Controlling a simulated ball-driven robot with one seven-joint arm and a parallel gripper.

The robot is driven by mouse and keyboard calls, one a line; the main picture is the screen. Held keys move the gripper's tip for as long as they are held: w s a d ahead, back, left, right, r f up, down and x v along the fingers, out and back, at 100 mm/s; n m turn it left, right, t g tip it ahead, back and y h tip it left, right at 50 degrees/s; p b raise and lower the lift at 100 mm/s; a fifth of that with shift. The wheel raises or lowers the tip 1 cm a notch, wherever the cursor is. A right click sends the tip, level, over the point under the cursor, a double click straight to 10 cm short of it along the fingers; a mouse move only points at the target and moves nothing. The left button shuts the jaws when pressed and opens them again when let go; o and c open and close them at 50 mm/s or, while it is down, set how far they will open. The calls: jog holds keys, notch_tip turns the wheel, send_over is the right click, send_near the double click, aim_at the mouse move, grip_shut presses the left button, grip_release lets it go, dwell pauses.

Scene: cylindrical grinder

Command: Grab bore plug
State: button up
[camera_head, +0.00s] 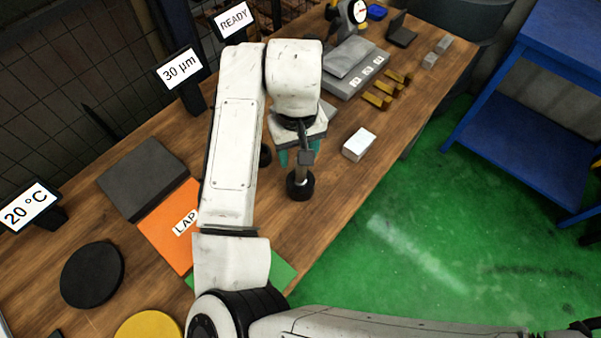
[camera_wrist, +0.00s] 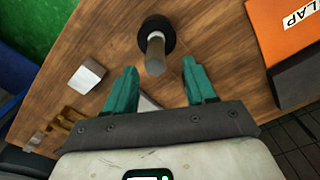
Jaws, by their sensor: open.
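The bore plug (camera_head: 300,187) looks like a bright metal cylinder on a round black base, standing upright on the wooden bench (camera_head: 345,195). It also shows in the wrist view (camera_wrist: 155,52), at the top centre, with its metal end towards the camera. My gripper (camera_head: 299,157) is above the bench close to the plug, its teal fingers pointing down. In the wrist view my gripper (camera_wrist: 159,72) is open and empty. The plug appears just beyond the fingertips, between their lines, and apart from both. Part of its shaft is hidden in the head view.
A white block (camera_head: 359,144) stands right of the plug. An orange LAP board (camera_head: 166,235) and a dark grey plate (camera_head: 143,178) lie to the left. Brass pieces (camera_head: 377,100) lie farther back. The bench edge runs close on the right, with green floor beyond.

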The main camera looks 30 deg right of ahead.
aim_at(301, 175)
jog(key=shift+d+f+p, duration=0.15)
jog(key=shift+f+p, duration=0.15)
jog(key=shift+f, duration=1.3)
jog(key=shift+d+f+p, duration=0.15)
jog(key=shift+f+p, duration=0.1)
jog(key=shift+f, duration=1.35)
grip_shut()
